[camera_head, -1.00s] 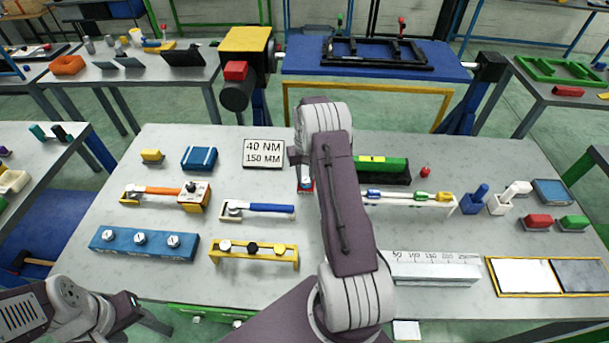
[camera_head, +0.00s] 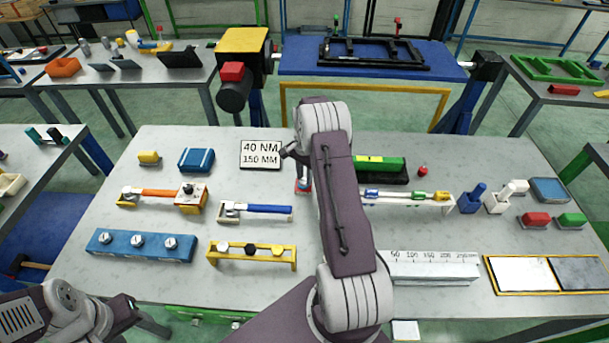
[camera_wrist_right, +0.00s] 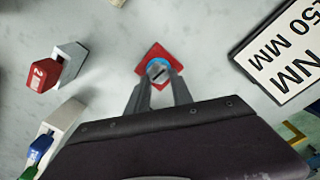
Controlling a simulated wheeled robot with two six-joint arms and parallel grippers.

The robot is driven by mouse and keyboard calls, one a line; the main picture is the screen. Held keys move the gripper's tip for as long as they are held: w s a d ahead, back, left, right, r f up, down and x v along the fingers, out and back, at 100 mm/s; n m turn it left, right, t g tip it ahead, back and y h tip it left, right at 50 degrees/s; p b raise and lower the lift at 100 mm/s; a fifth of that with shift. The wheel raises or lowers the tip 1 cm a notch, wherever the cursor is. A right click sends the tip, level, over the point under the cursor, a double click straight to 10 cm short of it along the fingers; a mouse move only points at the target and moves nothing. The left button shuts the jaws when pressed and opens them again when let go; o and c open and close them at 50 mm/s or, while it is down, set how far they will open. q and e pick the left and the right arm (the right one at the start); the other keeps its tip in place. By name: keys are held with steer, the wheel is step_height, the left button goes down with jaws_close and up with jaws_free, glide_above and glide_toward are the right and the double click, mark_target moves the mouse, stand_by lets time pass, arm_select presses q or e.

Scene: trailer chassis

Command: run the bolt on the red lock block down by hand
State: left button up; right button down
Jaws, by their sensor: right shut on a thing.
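The red lock block (camera_wrist_right: 145,72) lies on the grey bench, turned like a diamond in the right wrist view. A blue ring and a grey bolt (camera_wrist_right: 158,71) with a dark slot-like mark sit on its middle. My right gripper (camera_wrist_right: 160,79) reaches down to the block, its two grey fingers shut on the bolt. In the head view my right arm covers most of this spot; only a bit of the red block (camera_head: 303,188) shows. How far the bolt stands above the block cannot be told. My left arm shows at lower left, its fingers out of view.
The "40 NM 150 MM" sign (camera_head: 260,154) stands left of the right gripper. A green-topped block (camera_head: 380,165) and a rack of coloured tools (camera_head: 410,197) are close on the right. A blue-handled wrench (camera_head: 262,209) lies nearer, left of my arm.

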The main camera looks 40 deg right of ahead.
steer(key=m, duration=0.5)
steer(key=shift+d+r+m, duration=0.1)
steer(key=shift+r+m, duration=0.15)
steer(key=shift+m, duration=0.05)
steer(key=m, duration=0.4)
steer(key=shift+s+m, duration=0.1)
steer(key=shift+m, duration=0.3)
steer(key=c, duration=1.4)
jaws_free()
steer(key=shift+c, duration=0.2)
steer(key=o, duration=0.3)
steer(key=shift+s+a, duration=0.1)
steer(key=shift+a, duration=0.15)
